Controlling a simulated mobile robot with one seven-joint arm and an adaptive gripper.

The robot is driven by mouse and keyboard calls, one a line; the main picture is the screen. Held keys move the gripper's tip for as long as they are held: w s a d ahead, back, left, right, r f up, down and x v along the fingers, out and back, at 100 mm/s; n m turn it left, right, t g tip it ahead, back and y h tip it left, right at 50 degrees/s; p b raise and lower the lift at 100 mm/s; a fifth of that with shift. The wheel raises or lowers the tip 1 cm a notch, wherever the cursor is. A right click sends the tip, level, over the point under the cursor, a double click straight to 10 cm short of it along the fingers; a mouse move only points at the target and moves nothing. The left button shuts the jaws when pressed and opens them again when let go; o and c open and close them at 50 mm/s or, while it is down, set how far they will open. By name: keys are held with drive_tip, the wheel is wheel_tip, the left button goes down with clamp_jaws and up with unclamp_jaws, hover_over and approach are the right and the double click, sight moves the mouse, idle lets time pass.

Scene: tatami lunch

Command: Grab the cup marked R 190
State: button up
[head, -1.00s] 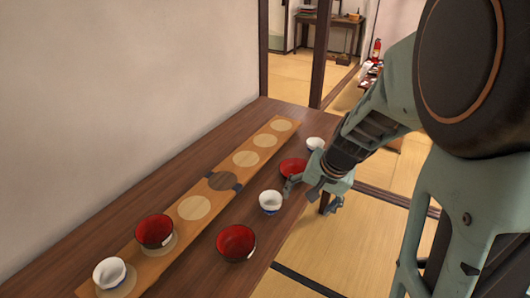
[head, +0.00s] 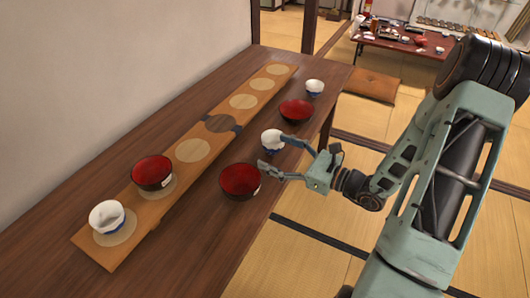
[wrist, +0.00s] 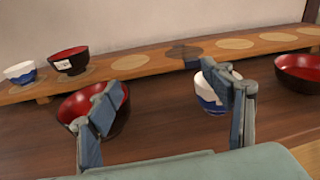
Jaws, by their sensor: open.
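White cups with blue patterning stand in three places: one on the near end of the board (head: 108,217), a middle cup on the table (head: 270,145), and a far cup (head: 314,87). The middle cup also shows in the wrist view (wrist: 205,92), partly behind the right finger, with a small pale tag at its rim. I cannot read R 190 on any cup. My gripper (head: 274,153) is open beside the middle cup, with its fingers spread toward the gap between that cup and the near red bowl. It also shows open in the wrist view (wrist: 168,100).
A near red bowl (head: 240,181) sits close to the gripper, behind the left finger in the wrist view. Another red bowl (head: 297,110) stands beyond the middle cup. A third (head: 152,171) is on the raised wooden board (head: 165,203). The board's far circles are empty.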

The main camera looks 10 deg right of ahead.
sight(273, 135)
drive_tip(key=d+f+m+t+h, duration=0.1)
drive_tip(key=d, duration=0.1)
drive_tip(key=w+d+f+m+t+h+b, duration=0.1)
drive_tip(key=d+f+m, duration=0.1)
drive_tip(key=w+d+f+m+t+h, duration=0.1)
drive_tip(key=d+f, duration=0.1)
drive_tip(key=shift+w+d, duration=0.2)
drive_tip(key=shift+w, duration=0.05)
drive_tip(key=b+x, duration=0.1)
drive_tip(key=x, duration=0.9)
drive_tip(key=shift+w+r, duration=0.2)
drive_tip(key=c, duration=1.4)
drive_tip(key=shift+r, duration=0.15)
drive_tip(key=shift+r, duration=0.65)
drive_tip(key=s+a+r+p, duration=0.1)
drive_tip(key=s+r+p, duration=0.1)
drive_tip(key=s+r, duration=0.2)
drive_tip(key=s+a+r+p, duration=0.1)
drive_tip(key=s+r+p, duration=0.2)
drive_tip(key=s, duration=0.2)
drive_tip(key=s+a+r+p, duration=0.1)
drive_tip(key=s+r+p, duration=0.2)
drive_tip(key=s+r, duration=0.1)
drive_tip(key=shift+s+a+r, duration=0.1)
drive_tip(key=shift+s+r, duration=0.1)
drive_tip(key=shift+r, duration=0.15)
